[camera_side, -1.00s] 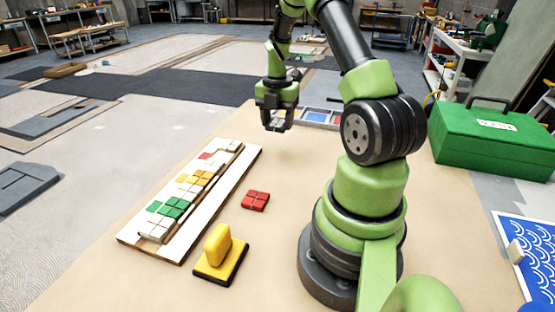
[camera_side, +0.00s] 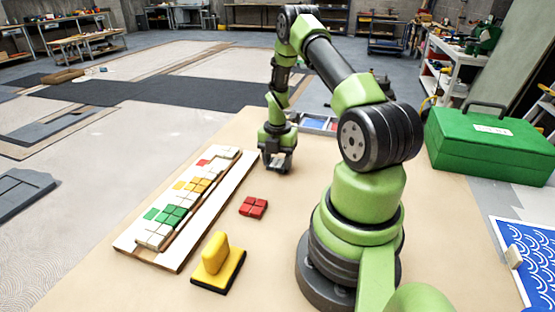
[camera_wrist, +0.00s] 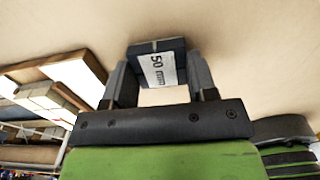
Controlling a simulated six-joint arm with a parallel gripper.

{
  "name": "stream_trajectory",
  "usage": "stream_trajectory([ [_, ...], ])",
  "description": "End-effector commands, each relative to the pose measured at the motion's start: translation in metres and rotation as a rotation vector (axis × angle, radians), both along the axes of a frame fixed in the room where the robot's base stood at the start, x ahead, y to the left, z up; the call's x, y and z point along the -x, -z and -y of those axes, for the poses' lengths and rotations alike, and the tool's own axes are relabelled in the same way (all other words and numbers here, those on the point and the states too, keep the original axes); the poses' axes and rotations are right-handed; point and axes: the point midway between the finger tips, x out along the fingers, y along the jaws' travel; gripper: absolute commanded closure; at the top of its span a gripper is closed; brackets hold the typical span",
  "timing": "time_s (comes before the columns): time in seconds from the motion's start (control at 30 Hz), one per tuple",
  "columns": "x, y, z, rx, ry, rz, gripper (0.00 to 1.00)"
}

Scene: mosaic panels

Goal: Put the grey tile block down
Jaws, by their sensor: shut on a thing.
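My gripper (camera_side: 278,165) is low at the far part of the tan work board, right of the far end of the mosaic panel. In the wrist view, the two jaws of my gripper (camera_wrist: 158,68) are shut on a dark grey block (camera_wrist: 144,66) with a white label reading "50 mm". This looks like the grey tile block. Against the tan surface, I cannot tell whether it touches the board. In the side view the jaws largely hide it.
The white-framed panel (camera_side: 218,204) with coloured tiles lies to the left. A red tile block (camera_side: 253,207) and a yellow-handled tool (camera_side: 218,265) lie nearer. A tray with blue (camera_side: 313,123) stands behind my gripper. A green toolbox (camera_side: 490,147) is at the right.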

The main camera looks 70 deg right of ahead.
Motion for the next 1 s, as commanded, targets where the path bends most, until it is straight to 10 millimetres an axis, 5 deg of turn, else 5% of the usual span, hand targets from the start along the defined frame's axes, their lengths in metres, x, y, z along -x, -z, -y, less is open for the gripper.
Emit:
stream_trajectory([
  [0.07, 0.0, 0.002, 0.0, 0.0, 0.0, 0.0, 0.72],
  [0.1, 0.0, 0.002, 0.0, 0.0, 0.0, 0.0, 0.43],
  [0.2, 0.0, 0.002, 0.0, 0.0, 0.0, 0.0, 0.22],
  [0.57, 0.0, -0.004, 0.0, 0.002, -0.001, 0.001, 0.22],
  [1.0, 0.0, -0.092, 0.0, 0.004, 0.0, 0.003, 0.22],
])
